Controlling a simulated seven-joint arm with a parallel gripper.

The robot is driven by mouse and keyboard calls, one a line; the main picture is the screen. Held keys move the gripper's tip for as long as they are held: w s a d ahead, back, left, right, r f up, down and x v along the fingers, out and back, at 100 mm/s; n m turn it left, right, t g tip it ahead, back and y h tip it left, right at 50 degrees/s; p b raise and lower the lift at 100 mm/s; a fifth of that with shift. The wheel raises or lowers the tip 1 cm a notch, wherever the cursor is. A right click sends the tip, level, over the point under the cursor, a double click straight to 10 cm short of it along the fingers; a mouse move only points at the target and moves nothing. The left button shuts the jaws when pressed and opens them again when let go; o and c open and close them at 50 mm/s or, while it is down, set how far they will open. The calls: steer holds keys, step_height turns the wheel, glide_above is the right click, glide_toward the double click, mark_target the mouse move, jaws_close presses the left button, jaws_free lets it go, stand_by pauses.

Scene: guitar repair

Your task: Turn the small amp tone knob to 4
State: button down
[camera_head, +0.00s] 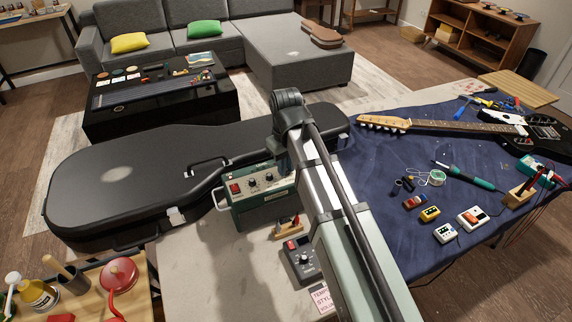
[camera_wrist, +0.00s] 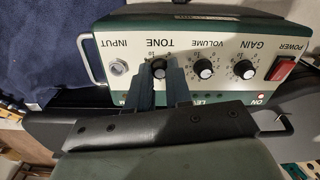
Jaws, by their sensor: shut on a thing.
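The small green amp (camera_head: 262,215) stands on the pale bench in the head view, with its white control panel facing up. The wrist view shows the amp panel (camera_wrist: 118,50) close, with input jack, tone, volume and gain knobs and a red power switch. My gripper (camera_wrist: 159,70) is at the tone knob (camera_wrist: 158,64), its two dark fingers shut on the knob's sides. The fingers cover much of the knob, and I cannot read its pointer. In the head view my arm hides the gripper and the tone knob.
The volume knob (camera_wrist: 203,68) sits close to the right of my fingers in the wrist view. A black guitar case (camera_head: 120,185) lies behind the amp. A dark pedal (camera_head: 300,262) is in front. A blue mat (camera_head: 385,180) with guitar, soldering iron and pedals lies right.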

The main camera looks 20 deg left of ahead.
steer(key=shift+n, duration=0.4)
steer(key=c, duration=1)
jaws_free()
steer(key=shift+c, duration=0.2)
steer(key=shift+r, duration=0.1)
step_height(320, 180, up, 14)
steer(key=shift+f, duration=0.2)
